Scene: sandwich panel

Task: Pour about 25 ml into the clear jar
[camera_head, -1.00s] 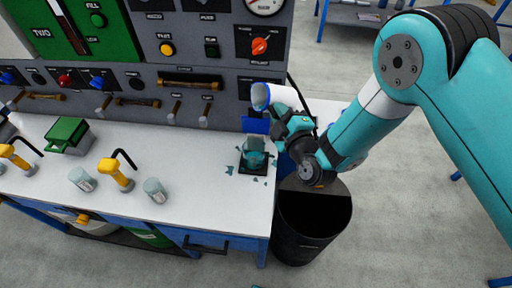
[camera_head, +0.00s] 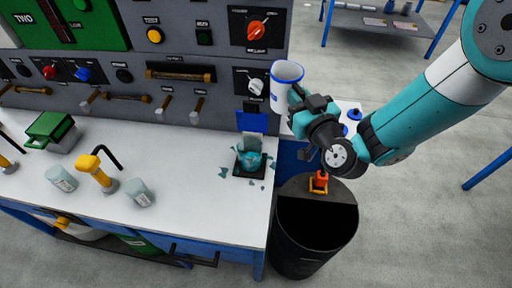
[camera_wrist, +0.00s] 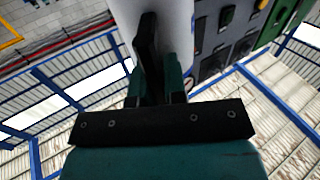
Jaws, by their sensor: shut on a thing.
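My gripper (camera_head: 298,101) is shut on a white jug (camera_head: 284,92) with a blue rim. The jug is nearly upright, mouth up, past the right end of the bench and apart from the jars. Its contents cannot be made out.
Two clear labelled jars (camera_head: 62,178) (camera_head: 140,193) stand farther left, with a yellow dispenser (camera_head: 96,174) between them. A green box (camera_head: 50,132) is at the left. A black bin (camera_head: 290,240) stands beside the bench, below my arm. The control panel (camera_head: 130,70) rises behind.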

